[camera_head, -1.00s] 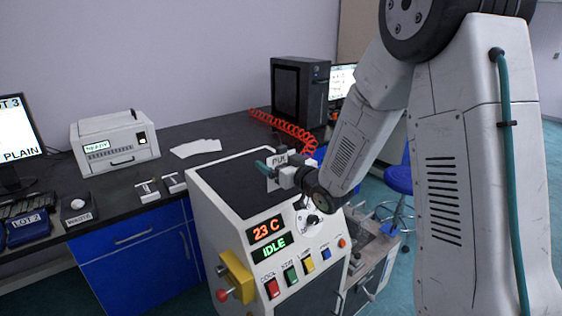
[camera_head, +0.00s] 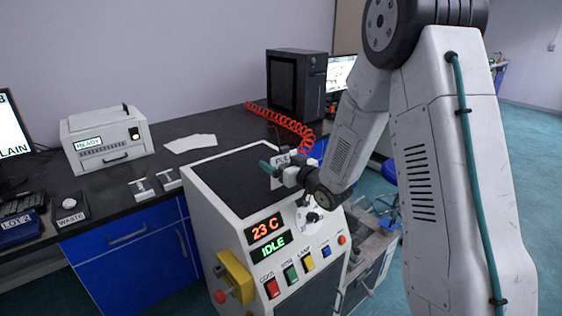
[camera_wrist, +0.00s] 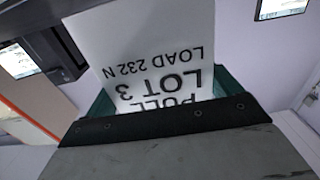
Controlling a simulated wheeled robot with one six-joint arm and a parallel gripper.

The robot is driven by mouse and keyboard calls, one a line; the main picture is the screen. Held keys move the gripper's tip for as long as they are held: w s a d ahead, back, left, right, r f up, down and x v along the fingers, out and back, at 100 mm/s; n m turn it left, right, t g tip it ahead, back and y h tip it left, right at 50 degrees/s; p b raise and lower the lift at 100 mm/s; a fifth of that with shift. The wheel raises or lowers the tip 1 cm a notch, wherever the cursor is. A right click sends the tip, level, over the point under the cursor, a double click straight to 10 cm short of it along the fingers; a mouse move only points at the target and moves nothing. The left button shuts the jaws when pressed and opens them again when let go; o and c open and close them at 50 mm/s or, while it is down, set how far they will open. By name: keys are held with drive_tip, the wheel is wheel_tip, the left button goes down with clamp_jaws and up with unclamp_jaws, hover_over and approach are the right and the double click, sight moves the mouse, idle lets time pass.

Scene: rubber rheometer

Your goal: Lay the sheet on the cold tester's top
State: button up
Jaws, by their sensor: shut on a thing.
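The tester (camera_head: 204,218) is a white cabinet with a black top (camera_head: 228,177), and its displays read 23 C and IDLE. My gripper (camera_head: 272,168) is at the right rear part of that top, and seems to be just above it. It is shut on a white printed sheet (camera_head: 281,159), which stands up from the fingers. In the wrist view the sheet (camera_wrist: 150,50) reads upside down as LOT 3, LOAD 232 N, with a partly hidden top line. The fingers hide its held edge. I cannot tell whether the sheet touches the top.
The tester's front has coloured buttons and a yellow bracket (camera_head: 236,275). Behind it, a dark desk holds a printer (camera_head: 108,140) reading READY, white papers (camera_head: 190,143), a WASTE box (camera_head: 70,211) and a black computer (camera_head: 296,85). A red coiled hose (camera_head: 280,118) lies there. Most of the tester's top is clear.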

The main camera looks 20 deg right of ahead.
drive_tip(key=shift+f, duration=0.2)
drive_tip(key=o, duration=0.7)
drive_tip(key=shift+r, duration=0.25)
drive_tip(key=s+d+r+m+g+h, duration=0.1)
drive_tip(key=s+d+r+g+h, duration=0.15)
drive_tip(key=s, duration=0.35)
drive_tip(key=s+d+r+m+g+h, duration=0.1)
drive_tip(key=s+g+h, duration=0.15)
drive_tip(key=s, duration=0.35)
drive_tip(key=s+d+r+m+g+h, duration=0.1)
drive_tip(key=s+d+r+g+h, duration=0.15)
drive_tip(key=s, duration=0.45)
drive_tip(key=s+a+r+g+y, duration=0.1)
drive_tip(key=s+a+g, duration=0.3)
drive_tip(key=s, duration=0.8)
drive_tip(key=s+a+r+g+y, duration=0.1)
drive_tip(key=s+a+r+g, duration=0.2)
drive_tip(key=s, duration=0.9)
drive_tip(key=shift+s+a+m+g, duration=0.25)
drive_tip(key=shift+a+g, duration=0.2)
drive_tip(key=shift+g, duration=0.3)
